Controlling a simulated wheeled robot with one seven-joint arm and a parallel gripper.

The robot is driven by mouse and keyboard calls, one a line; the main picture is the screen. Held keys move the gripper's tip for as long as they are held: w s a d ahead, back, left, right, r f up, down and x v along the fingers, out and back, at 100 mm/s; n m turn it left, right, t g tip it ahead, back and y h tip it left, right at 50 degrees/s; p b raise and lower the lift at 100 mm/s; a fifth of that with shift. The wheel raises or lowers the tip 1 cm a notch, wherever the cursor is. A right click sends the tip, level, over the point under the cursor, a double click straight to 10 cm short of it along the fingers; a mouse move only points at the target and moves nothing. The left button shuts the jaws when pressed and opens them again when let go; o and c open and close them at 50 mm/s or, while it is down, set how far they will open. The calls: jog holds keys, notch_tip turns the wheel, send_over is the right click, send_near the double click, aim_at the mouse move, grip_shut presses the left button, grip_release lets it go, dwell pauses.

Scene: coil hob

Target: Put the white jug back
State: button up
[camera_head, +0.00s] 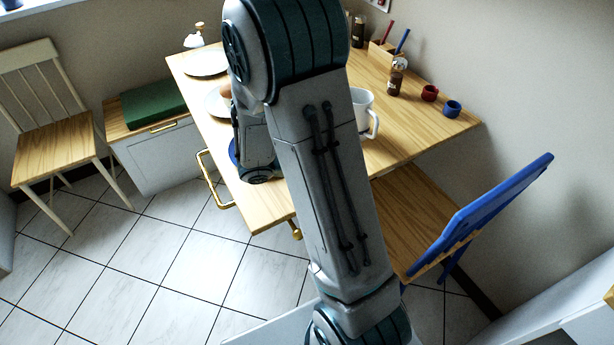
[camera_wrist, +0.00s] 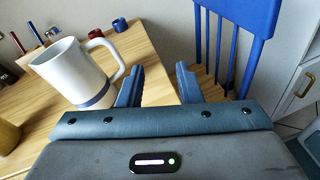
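The white jug (camera_head: 362,103) stands upright on the wooden table (camera_head: 440,126), partly hidden behind my arm in the head view. In the wrist view the jug (camera_wrist: 72,74) is at the left, with a grey-blue band near its base and its handle pointing right. My gripper (camera_wrist: 158,84) is open and empty, its two fingers apart. The left finger shows just right of the jug and below the handle; I cannot tell whether it touches. In the head view the gripper is hidden behind my arm.
A red cup (camera_head: 429,92), a blue cup (camera_head: 452,108) and a brown bottle (camera_head: 397,78) stand at the table's right back. Plates (camera_head: 206,62) lie at the left. A blue-backed chair (camera_head: 480,215) stands at the right side. The table's right front is clear.

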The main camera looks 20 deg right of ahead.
jog(key=s+a+r+m+y, duration=0.1)
jog(key=s+a+m+y, duration=0.8)
jog(key=a+m+y, duration=0.15)
jog(key=a+r+m+t+y, duration=0.3)
jog(key=a+t+y, duration=0.1)
jog(key=a+y, duration=0.1)
jog(key=shift+w+a+r, duration=0.25)
jog(key=shift+w+a, duration=0.1)
jog(key=shift+a, duration=0.05)
jog(key=shift+m, duration=0.25)
